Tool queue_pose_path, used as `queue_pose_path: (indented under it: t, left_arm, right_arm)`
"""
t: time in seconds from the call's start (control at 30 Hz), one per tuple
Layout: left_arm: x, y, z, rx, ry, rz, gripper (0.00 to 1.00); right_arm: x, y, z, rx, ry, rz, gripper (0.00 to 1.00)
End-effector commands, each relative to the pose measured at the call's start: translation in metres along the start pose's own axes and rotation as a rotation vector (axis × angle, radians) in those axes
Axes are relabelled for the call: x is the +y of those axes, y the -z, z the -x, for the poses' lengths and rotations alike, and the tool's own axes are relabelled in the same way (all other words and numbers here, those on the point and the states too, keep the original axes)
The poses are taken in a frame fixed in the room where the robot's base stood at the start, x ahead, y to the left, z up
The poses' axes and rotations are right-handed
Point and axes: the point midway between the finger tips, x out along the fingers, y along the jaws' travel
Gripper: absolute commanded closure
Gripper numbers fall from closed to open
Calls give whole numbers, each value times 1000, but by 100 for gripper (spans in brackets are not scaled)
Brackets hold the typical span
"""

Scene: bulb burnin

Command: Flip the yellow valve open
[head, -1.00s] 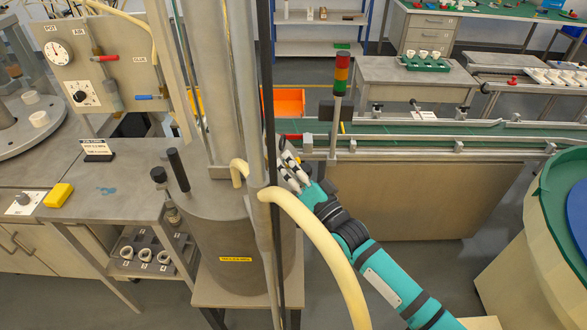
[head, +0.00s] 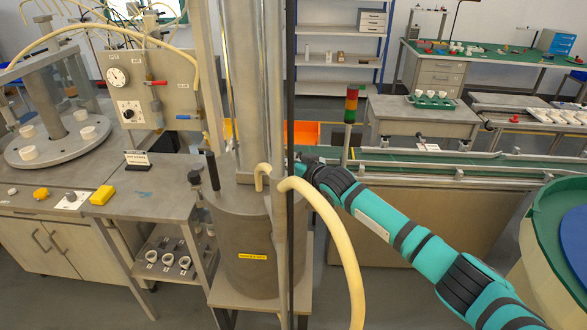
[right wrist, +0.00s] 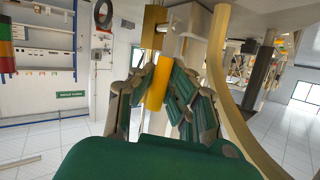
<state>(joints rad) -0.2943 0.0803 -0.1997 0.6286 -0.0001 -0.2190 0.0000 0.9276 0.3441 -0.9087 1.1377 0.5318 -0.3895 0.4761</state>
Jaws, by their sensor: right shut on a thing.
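In the right wrist view, the yellow valve (right wrist: 158,82) shows as a flat yellow lever that stands roughly upright, with its lower part between my fingers. My right gripper (right wrist: 163,72) is shut on this lever, with fingers on both sides of it. A pale fitting joins the lever near its top. In the head view, my right arm reaches in from the right, and its gripper is largely hidden behind the upright column and pole. The lever cannot be made out there. My left gripper is not in view.
A thick cream hose (head: 335,235) arches close in front of my right arm and also shows in the right wrist view (right wrist: 222,90). A grey tank (head: 240,235) stands below. A signal tower (head: 351,105) and a conveyor (head: 440,160) are behind the arm.

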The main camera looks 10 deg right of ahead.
Motion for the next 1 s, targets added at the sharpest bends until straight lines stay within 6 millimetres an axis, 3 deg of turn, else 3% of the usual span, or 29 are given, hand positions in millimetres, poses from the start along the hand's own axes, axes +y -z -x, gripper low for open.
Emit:
queue_pose_path:
  t: [0.4, 0.9, 0.93, 1.0]
  left_arm:
    - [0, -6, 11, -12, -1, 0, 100]
    - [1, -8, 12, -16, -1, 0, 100]
    - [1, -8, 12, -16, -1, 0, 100]
    - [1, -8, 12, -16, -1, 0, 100]
  right_arm:
    - [-1, 1, -11, -95, -53, 122, 100]
    - [-1, -1, -12, -104, -59, 134, 100]
    - [-1, -1, -12, -104, -59, 134, 86]
    - [-1, 0, -12, -103, -58, 133, 77]
